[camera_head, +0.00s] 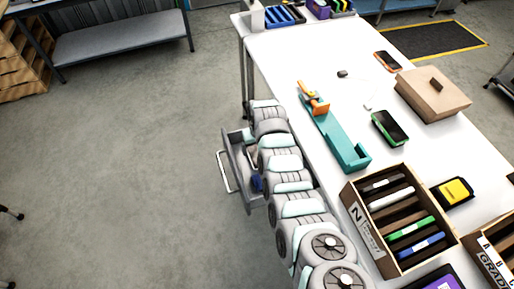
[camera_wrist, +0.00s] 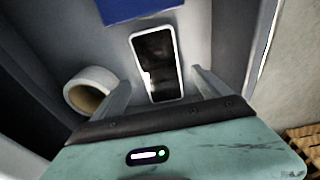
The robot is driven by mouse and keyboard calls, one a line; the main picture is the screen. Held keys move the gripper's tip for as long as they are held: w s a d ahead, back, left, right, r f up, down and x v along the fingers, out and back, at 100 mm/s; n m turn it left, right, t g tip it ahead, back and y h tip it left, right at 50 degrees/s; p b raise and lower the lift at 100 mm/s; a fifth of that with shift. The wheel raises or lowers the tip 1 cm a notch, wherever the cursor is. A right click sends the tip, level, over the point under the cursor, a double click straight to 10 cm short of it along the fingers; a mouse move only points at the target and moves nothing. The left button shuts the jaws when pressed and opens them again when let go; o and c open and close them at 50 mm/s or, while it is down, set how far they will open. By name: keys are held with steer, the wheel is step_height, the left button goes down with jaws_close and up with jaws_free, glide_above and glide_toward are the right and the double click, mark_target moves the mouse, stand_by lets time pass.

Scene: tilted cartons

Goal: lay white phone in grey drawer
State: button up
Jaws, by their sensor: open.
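The white phone (camera_wrist: 157,62), with a dark screen and white rim, lies inside the grey drawer in the wrist view. The grey drawer (camera_head: 236,162) is pulled out from the left side of the white table in the head view; its inside also shows in the wrist view (camera_wrist: 218,45). My gripper (camera_wrist: 162,88) is open, with one finger on each side of the phone's near part and visible gaps to its edges. I cannot tell whether the phone touches the drawer floor everywhere. In the head view my arm hides the gripper and the phone.
A tape roll (camera_wrist: 90,92) lies in the drawer left of my gripper, and a blue thing (camera_wrist: 135,8) is beyond the phone. The drawer walls stand close around. On the table are a green-edged phone (camera_head: 390,128), a teal tape dispenser (camera_head: 340,140) and a divided box (camera_head: 356,208).

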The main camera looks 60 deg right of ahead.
step_height(320, 180, up, 8)
steer(key=p, duration=0.1)
steer(key=shift+s+a+f, duration=0.15)
steer(key=shift+s+a, duration=0.25)
